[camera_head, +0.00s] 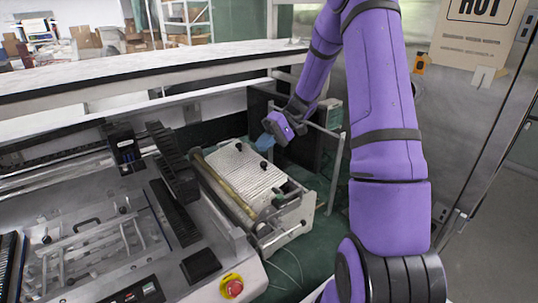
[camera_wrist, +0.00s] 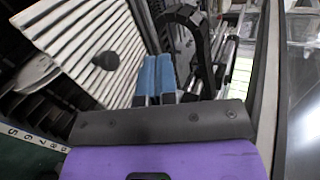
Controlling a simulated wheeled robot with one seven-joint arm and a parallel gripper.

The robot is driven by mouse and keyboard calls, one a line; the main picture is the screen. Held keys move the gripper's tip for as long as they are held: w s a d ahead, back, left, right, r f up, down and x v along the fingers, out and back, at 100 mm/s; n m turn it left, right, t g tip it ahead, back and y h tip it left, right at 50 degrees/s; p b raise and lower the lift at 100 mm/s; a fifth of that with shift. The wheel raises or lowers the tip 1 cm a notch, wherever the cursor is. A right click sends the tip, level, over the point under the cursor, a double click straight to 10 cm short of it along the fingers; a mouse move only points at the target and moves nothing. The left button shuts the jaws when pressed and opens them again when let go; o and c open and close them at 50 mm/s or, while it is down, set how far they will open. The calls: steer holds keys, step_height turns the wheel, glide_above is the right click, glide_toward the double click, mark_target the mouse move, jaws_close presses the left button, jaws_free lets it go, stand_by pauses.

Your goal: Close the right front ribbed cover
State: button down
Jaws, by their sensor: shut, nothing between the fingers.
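The pale ribbed cover (camera_head: 245,172) lies over the boxy unit at the centre right in the head view, with dark knobs on it. I cannot tell whether it is fully shut. In the wrist view the cover (camera_wrist: 70,40) slants across the upper left, with a black knob (camera_wrist: 107,61) near its lower edge and dark slats beneath. My gripper (camera_head: 266,140) is at the far edge of the cover, by its upper knob. Its two blue fingers (camera_wrist: 156,76) are together and empty, beside the cover. I cannot tell whether they touch it.
A metal rail frame (camera_head: 338,165) stands right of the unit. A black cable chain (camera_head: 172,165) and a machine bed (camera_head: 90,250) lie to the left, with a red stop button (camera_head: 232,288) in front. A long pale ledge (camera_head: 150,70) runs behind. A steel panel (camera_head: 455,120) is at right.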

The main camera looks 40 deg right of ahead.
steer(key=v, duration=1)
steer(key=s+a+r+h, duration=0.7)
steer(key=s+a+r, duration=0.4)
steer(key=a, duration=0.4)
steer(key=s+a+r+t+h, duration=0.2)
steer(key=s+a+t, duration=0.1)
steer(key=s, duration=0.5)
steer(key=s+a+r+t+h, duration=0.2)
steer(key=s+a+h, duration=0.1)
steer(key=s, duration=0.5)
steer(key=shift+n+t, duration=0.3)
steer(key=shift+t, duration=0.1)
